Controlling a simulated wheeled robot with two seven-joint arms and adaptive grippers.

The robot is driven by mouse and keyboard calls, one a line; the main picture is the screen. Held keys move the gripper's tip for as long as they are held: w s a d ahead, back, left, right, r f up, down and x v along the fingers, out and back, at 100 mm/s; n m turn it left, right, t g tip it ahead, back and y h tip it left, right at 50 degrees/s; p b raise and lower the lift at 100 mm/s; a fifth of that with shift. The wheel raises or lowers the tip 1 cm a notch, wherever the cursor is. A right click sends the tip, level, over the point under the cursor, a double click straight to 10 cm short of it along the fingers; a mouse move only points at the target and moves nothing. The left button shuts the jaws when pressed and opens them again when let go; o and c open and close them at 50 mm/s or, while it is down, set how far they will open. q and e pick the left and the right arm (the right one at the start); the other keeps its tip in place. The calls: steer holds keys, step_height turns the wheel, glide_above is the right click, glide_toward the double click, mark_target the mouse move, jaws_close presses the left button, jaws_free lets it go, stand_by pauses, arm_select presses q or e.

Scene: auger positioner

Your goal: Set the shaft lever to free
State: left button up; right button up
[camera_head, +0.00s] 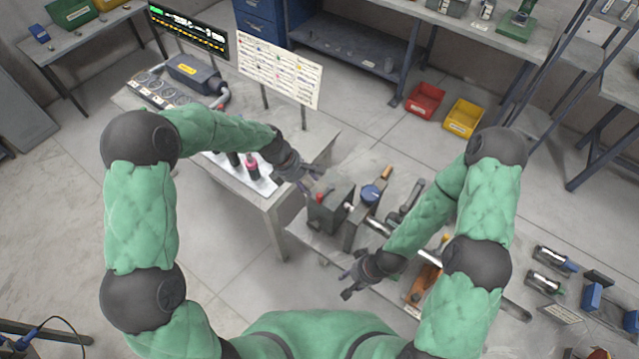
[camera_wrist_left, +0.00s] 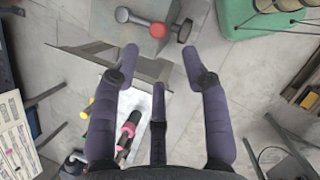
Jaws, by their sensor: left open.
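A grey box-shaped unit (camera_head: 329,207) stands on the near bench, with a small red part (camera_head: 319,198) on its left side. My right gripper (camera_head: 346,281) looks open and empty.
Red (camera_head: 425,101) and yellow (camera_head: 463,118) bins sit on the floor behind. The floor between is clear.

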mark_target(317, 195)
arm_select(q)
steer(key=x, duration=1)
steer(key=shift+w+d+f+p, duration=0.1)
steer(key=shift+d+f+p, duration=0.1)
steer(key=shift+p, duration=0.1)
steer(key=shift+a, duration=0.1)
jaws_close()
